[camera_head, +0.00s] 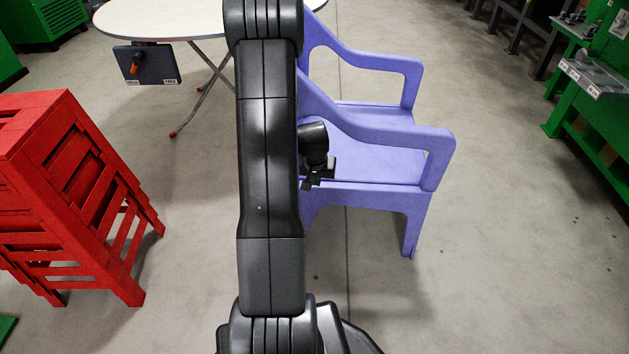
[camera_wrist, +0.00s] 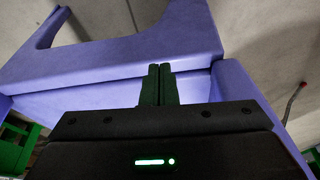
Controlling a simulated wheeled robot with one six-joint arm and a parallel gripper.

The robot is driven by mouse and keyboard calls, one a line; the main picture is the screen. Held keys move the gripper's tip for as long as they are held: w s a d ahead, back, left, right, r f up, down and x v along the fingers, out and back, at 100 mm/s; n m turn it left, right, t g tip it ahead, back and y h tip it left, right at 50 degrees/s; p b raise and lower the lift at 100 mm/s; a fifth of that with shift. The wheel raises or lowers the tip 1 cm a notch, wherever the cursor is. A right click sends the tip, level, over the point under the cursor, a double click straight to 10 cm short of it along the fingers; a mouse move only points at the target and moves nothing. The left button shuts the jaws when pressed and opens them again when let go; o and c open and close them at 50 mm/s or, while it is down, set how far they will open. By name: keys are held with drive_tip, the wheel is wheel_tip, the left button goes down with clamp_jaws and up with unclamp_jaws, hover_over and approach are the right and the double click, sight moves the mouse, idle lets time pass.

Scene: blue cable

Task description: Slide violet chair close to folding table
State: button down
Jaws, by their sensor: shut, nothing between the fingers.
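The violet chair (camera_head: 375,160) stands upright right of centre in the head view, its near armrest, seat and front leg showing. My arm hides its left part. The folding table (camera_head: 165,18) has a pale round top and thin crossed legs, and stands at the back left, beyond the chair. My gripper (camera_head: 318,180) is in front of the chair's near side. In the wrist view, my gripper (camera_wrist: 158,85) has its fingers together and empty, and the violet chair (camera_wrist: 110,60) fills much of the picture close beyond them. I cannot tell whether they touch.
A stack of red slatted furniture (camera_head: 75,190) stands at the left. A dark panel with an orange item (camera_head: 146,64) hangs by the table's edge. A green workbench (camera_head: 595,100) stands at the far right. The floor (camera_head: 500,270) right of the chair is clear.

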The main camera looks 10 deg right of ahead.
drive_tip(key=w+d+f+b, duration=0.2)
drive_tip(key=w+f, duration=0.3)
drive_tip(key=f, duration=0.2)
drive_tip(key=shift+w+d+f+b, duration=0.2)
drive_tip(key=shift+w+b, duration=0.15)
drive_tip(key=shift+b, duration=0.05)
